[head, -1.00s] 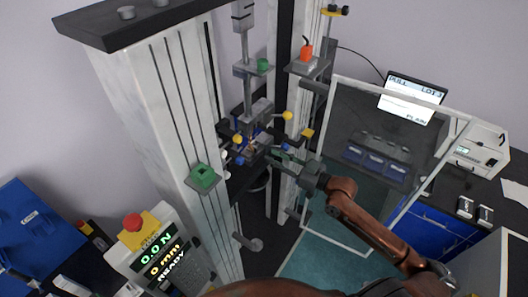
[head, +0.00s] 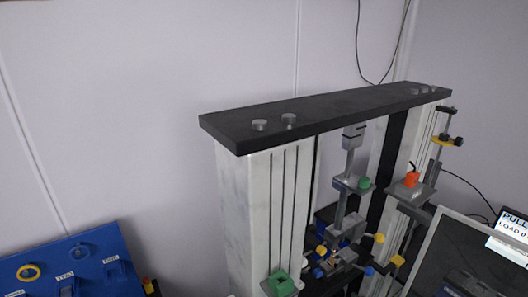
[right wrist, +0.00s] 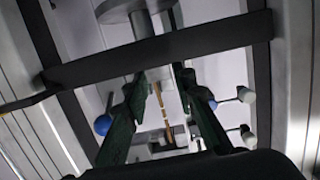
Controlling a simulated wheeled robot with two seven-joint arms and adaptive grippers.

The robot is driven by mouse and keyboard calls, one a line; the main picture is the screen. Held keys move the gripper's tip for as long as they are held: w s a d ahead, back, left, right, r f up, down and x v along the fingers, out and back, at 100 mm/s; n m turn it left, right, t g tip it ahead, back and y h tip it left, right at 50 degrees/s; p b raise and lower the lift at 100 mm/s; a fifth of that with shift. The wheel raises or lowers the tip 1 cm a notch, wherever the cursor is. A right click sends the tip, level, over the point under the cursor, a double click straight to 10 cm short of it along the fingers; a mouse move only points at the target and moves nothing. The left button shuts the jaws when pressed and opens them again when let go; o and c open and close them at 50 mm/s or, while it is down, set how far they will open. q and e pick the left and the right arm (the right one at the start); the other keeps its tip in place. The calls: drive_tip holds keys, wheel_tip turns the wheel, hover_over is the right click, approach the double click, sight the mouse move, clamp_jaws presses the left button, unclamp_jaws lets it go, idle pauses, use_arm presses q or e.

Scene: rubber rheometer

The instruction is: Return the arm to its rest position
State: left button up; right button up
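My right gripper (right wrist: 162,82) shows in the right wrist view with its two dark green fingers apart. A thin tan strip (right wrist: 159,104) appears between the fingers, farther off; I see no finger touching it. The tall test machine (head: 262,205), with pale columns and a black top plate (head: 325,112), stands in the head view. Its grips with yellow and blue knobs (head: 340,250) are low in that view. Neither of my arms shows in the head view, and my left gripper is in no current view.
In the right wrist view a dark bar (right wrist: 160,58) crosses in front of the fingers, and a blue knob (right wrist: 102,125) is close to the left finger. A framed clear panel (head: 450,255) and a monitor (head: 510,235) stand right of the machine. A blue board (head: 75,262) is lower left.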

drive_tip(key=s+f+m+g+h, duration=0.2)
drive_tip(key=s+f+g+h, duration=0.2)
drive_tip(key=s+f, duration=0.85)
drive_tip(key=s+d+f+m+g+h, duration=0.25)
drive_tip(key=s+f, duration=0.25)
drive_tip(key=s, duration=0.3)
drive_tip(key=s+d+f+m+g+h, duration=0.1)
drive_tip(key=s+f+g+h, duration=0.1)
drive_tip(key=s+f+g, duration=0.35)
drive_tip(key=s+a+f+b, duration=0.2)
drive_tip(key=f+b, duration=0.7)
drive_tip(key=f, duration=2.9)
use_arm(q)
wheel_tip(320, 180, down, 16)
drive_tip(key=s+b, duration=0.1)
drive_tip(key=b, duration=0.6)
use_arm(e)
drive_tip(key=s+d+f, duration=0.1)
drive_tip(key=s+f, duration=2)
drive_tip(key=f, duration=0.3)
drive_tip(key=shift+f+n+g, duration=0.3)
drive_tip(key=shift+f+n, duration=0.05)
drive_tip(key=shift+n, duration=0.1)
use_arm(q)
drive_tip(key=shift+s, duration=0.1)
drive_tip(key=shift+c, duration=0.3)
use_arm(e)
drive_tip(key=shift+y, duration=0.25)
drive_tip(key=shift+c, duration=0.2)
